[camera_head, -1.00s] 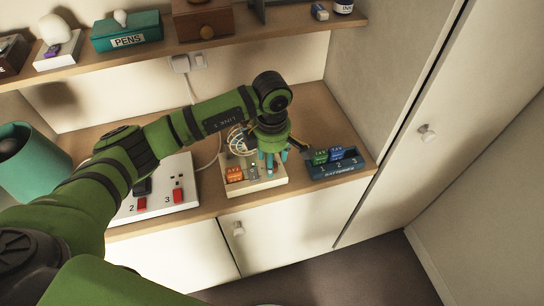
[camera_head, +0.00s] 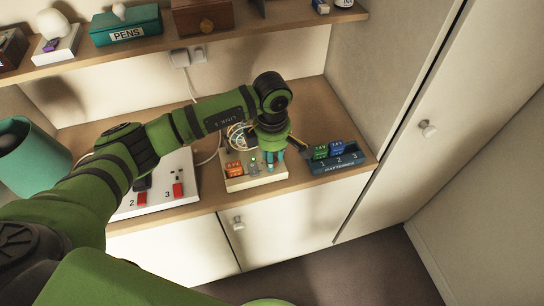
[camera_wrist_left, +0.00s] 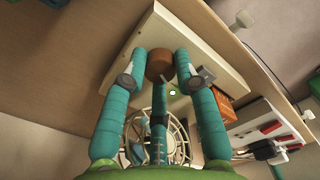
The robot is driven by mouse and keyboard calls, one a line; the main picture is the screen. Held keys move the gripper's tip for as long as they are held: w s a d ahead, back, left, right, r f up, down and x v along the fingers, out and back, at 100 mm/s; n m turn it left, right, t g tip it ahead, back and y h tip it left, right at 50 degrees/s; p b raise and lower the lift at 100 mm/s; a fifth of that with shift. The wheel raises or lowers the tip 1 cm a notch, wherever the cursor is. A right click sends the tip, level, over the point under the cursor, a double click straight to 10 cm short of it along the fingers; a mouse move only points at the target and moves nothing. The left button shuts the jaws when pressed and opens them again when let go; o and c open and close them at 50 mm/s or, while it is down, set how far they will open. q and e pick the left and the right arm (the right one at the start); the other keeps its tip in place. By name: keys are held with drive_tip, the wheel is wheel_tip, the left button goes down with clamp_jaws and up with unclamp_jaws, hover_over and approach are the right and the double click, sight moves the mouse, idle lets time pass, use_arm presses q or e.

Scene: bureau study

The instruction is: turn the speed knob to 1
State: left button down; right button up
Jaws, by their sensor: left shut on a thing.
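The speed knob (camera_wrist_left: 159,64) is a round brown knob on a cream fan unit (camera_wrist_left: 196,55). In the head view my left gripper (camera_head: 271,160) points down over the front of the cream unit (camera_head: 262,184) and hides the knob there. The wire fan cage (camera_wrist_left: 157,137) shows behind the fingers. I cannot read the knob's setting or any speed marks. My right gripper is in neither view.
A blue battery tray (camera_head: 339,168) holds green and blue batteries right of the unit. An orange block (camera_head: 233,169) sits on the unit's left. A white power strip (camera_head: 160,200) with red switches lies further left. A shelf (camera_head: 180,50) runs above; cupboard doors stand below and right.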

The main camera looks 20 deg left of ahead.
use_arm(q)
drive_tip(key=m+b, duration=0.2)
drive_tip(key=b, duration=0.1)
drive_tip(key=m+b, duration=0.2)
drive_tip(key=b, duration=0.2)
drive_tip(key=m+b, duration=0.2)
drive_tip(key=b, duration=0.1)
drive_tip(key=shift+f+b, duration=0.3)
drive_tip(key=shift+r+m+b, duration=0.25)
drive_tip(key=shift+m+b, duration=0.95)
drive_tip(key=c, duration=0.9)
unclamp_jaws()
drive_tip(key=shift+c, duration=0.2)
drive_tip(key=shift+r, duration=0.1)
drive_tip(key=shift+r, duration=0.3)
wheel_tip(320, 180, up, 11)
drive_tip(key=shift+r, duration=0.15)
